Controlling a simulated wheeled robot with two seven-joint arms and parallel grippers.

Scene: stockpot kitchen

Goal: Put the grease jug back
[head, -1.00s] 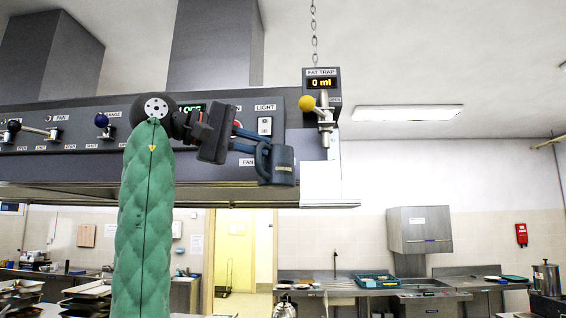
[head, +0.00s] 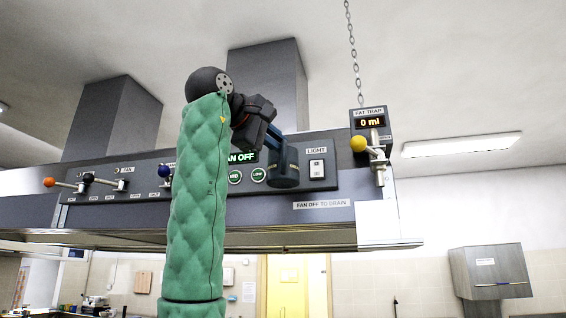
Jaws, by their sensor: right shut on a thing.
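The grease jug (head: 285,168) is a small dark blue-grey vessel in front of the hood's control panel, right of the fan display. My right gripper (head: 270,139) is shut on it and holds it up in the air, roughly upright. The gripper's dark body hides part of the hold, and I cannot see into the jug. The fat trap box (head: 370,121) hangs at the hood's right end and reads 0 ml. Its tap with a yellow knob (head: 358,144) is below the display. My left gripper is out of view.
The hood (head: 130,216) spans the view behind my green-sleeved arm. Its panel has a light switch (head: 317,169), a "FAN OFF" display (head: 242,157) and levers with coloured knobs at the left. A chain (head: 354,55) hangs above the trap. A wall cabinet (head: 490,272) stands far right.

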